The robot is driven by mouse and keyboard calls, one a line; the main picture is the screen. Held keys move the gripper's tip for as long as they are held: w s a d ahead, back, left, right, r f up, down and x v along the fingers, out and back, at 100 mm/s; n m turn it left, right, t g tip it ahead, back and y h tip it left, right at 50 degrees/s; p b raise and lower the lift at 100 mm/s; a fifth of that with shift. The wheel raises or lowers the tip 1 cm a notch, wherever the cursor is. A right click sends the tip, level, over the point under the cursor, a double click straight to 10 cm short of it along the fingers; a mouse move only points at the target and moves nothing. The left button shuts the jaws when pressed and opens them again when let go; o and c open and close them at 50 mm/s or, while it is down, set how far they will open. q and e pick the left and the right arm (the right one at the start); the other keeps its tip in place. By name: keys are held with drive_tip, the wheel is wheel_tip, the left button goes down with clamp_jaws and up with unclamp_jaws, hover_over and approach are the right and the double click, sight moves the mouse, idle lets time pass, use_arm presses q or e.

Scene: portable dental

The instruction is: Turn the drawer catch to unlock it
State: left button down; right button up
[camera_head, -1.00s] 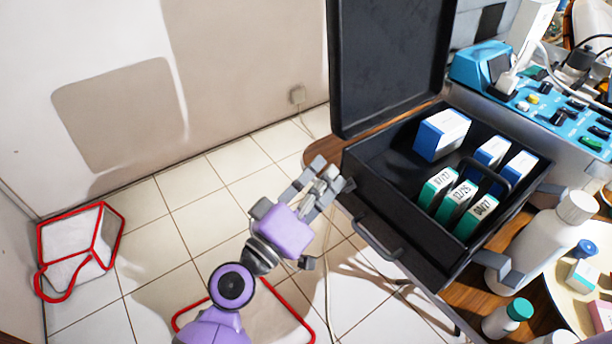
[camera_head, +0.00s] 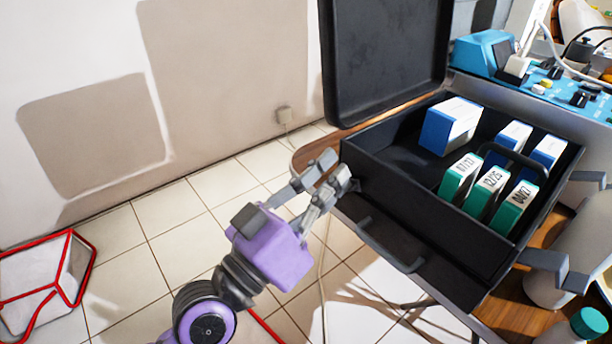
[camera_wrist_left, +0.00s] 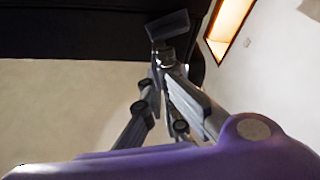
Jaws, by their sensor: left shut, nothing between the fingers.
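My left gripper (camera_head: 337,170) is shut and empty, at the near left corner of an open black case (camera_head: 433,268). A small grey block (camera_wrist_left: 168,25) shows just past the fingertips. I cannot tell whether it is the drawer catch or touches the fingers. A drawer catch is not clearly made out in the head view; the fingers cover that corner. Grey latch-like tabs (camera_head: 550,265) stick out at the case's right side. My right gripper is not in view.
The case has a front handle (camera_head: 392,247), a raised lid (camera_head: 385,55) and several small boxes (camera_head: 450,125) inside. It stands on a wooden table (camera_head: 522,318) with bottles close by. Free tiled floor (camera_head: 140,240) lies left.

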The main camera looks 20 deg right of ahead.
use_arm(q)
drive_tip(key=shift+s+d+f+m+g+h+b, duration=0.1)
drive_tip(key=shift+s+m+g+h+b, duration=0.2)
drive_tip(key=shift+m+b, duration=0.5)
drive_tip(key=shift+s+d+f+m+g+h+b, duration=0.1)
drive_tip(key=shift+m+g+b, duration=0.35)
drive_tip(key=shift+m, duration=0.55)
drive_tip(key=shift+s+f+m+g+h+b, duration=0.1)
drive_tip(key=shift+s+m+g+b, duration=0.15)
drive_tip(key=shift+m+b, duration=0.6)
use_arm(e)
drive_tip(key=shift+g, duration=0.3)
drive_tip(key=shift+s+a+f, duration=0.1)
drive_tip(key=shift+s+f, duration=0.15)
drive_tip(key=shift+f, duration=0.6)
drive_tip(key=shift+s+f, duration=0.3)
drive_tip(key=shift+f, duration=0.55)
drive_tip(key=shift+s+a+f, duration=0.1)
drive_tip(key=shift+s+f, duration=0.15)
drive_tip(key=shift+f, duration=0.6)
use_arm(q)
drive_tip(key=shift+m, duration=0.25)
drive_tip(key=shift+r, duration=0.1)
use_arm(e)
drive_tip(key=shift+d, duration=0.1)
